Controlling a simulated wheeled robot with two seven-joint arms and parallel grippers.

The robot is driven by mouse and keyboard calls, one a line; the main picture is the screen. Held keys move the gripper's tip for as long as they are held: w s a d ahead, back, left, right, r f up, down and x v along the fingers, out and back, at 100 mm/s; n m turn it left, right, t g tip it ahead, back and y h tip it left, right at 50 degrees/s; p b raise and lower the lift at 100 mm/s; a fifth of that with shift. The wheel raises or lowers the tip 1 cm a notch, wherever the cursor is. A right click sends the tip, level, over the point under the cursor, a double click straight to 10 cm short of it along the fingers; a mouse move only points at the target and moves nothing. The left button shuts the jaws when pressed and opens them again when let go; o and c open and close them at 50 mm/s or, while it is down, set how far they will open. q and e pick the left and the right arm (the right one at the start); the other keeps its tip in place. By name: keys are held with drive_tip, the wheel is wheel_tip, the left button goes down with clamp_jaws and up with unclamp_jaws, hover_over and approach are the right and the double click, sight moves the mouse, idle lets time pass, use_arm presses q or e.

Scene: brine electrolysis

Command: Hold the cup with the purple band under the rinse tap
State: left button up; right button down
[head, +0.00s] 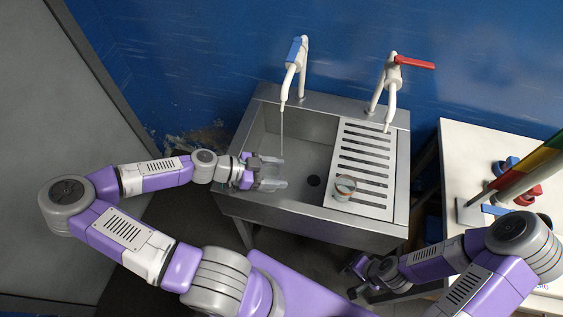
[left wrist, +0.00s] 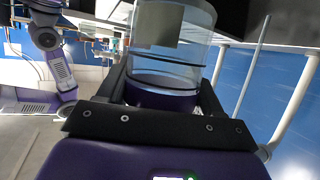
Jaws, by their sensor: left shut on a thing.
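My left gripper (head: 272,185) is over the left part of the sink basin, shut on a clear cup. In the left wrist view the clear cup (left wrist: 168,75) sits between the fingers, with a purple band (left wrist: 160,99) at the end near the palm. In the head view the cup is faint. The tap with the blue lever (head: 295,50) stands behind the basin's left side. A thin stream (head: 282,130) falls from its spout close to the cup; I cannot tell whether it enters. My right gripper (head: 360,277) is low in front of the sink, its opening unclear.
A second tap with a red lever (head: 413,62) stands over the slotted drainboard (head: 367,150). Another clear cup with an orange-brown band (head: 345,186) stands on the drainboard's front left. A white table (head: 465,150) with several items is at the right.

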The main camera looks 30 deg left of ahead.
use_arm(q)
drive_tip(key=shift+w+a+b, duration=0.15)
drive_tip(key=shift+w+b, duration=0.25)
drive_tip(key=w+a+b, duration=0.2)
drive_tip(key=w+b, duration=0.2)
drive_tip(key=w, duration=0.7)
drive_tip(key=shift+a, duration=0.3)
drive_tip(key=shift+w, duration=0.1)
idle(4.1)
drive_tip(key=s+p, duration=0.1)
drive_tip(key=s, duration=0.2)
drive_tip(key=s+d+p, duration=0.1)
drive_tip(key=s+p, duration=0.1)
drive_tip(key=s, duration=0.2)
drive_tip(key=s+d+p, duration=0.1)
drive_tip(key=s, duration=0.2)
drive_tip(key=shift+s+d+r+p, duration=0.15)
drive_tip(key=shift+s+d+p, duration=0.05)
drive_tip(key=shift+p, duration=0.1)
drive_tip(key=shift+s+d+p, duration=0.15)
drive_tip(key=shift+s+p, duration=0.1)
drive_tip(key=shift+s, duration=0.35)
drive_tip(key=shift+s+d+p, duration=0.15)
drive_tip(key=shift+s+p, duration=0.1)
drive_tip(key=shift+s, duration=0.3)
